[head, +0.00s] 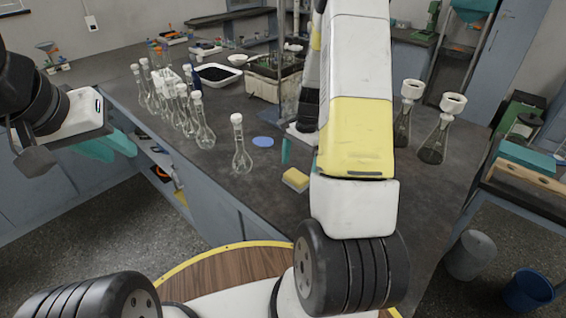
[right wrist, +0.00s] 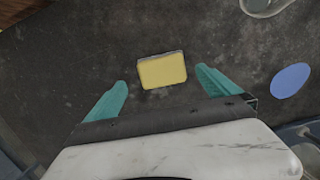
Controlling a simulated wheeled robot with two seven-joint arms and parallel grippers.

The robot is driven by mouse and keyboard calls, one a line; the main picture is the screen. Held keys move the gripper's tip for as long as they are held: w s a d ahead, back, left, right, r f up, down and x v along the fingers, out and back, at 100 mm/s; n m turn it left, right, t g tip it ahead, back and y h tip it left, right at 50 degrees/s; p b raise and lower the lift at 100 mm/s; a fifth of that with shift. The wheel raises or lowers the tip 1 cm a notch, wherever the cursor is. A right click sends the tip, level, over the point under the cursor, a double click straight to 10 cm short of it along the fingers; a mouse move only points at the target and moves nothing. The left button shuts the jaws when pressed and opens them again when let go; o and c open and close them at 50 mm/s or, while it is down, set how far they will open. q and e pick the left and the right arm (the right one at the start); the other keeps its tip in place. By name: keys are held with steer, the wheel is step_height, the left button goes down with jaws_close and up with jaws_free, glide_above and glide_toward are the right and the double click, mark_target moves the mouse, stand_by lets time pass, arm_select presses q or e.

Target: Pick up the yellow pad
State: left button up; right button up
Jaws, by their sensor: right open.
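The yellow pad (head: 296,179) is a small block lying flat on the dark bench top, near its front edge in the head view. In the right wrist view the yellow pad (right wrist: 162,71) lies just beyond and between the two teal fingers. My right gripper (right wrist: 160,88) is open and empty, apart from the pad. In the head view a teal finger (head: 286,150) of it shows beside the pad, and my right arm hides the rest. My left gripper (head: 104,148) is at the left, in front of the bench, its teal fingers seen from the side; its opening is unclear.
A blue disc (head: 263,142) lies behind the pad. A glass flask (head: 241,155) stands left of it, with several stoppered flasks (head: 182,108) farther back. Two dark-filled flasks (head: 434,140) stand right of my arm.

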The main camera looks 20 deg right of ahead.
mark_target(296, 175)
steer(key=f, duration=0.2)
steer(key=a+f, duration=0.1)
steer(key=f, duration=0.1)
steer(key=shift+f, duration=0.3)
steer(key=c, duration=1.4)
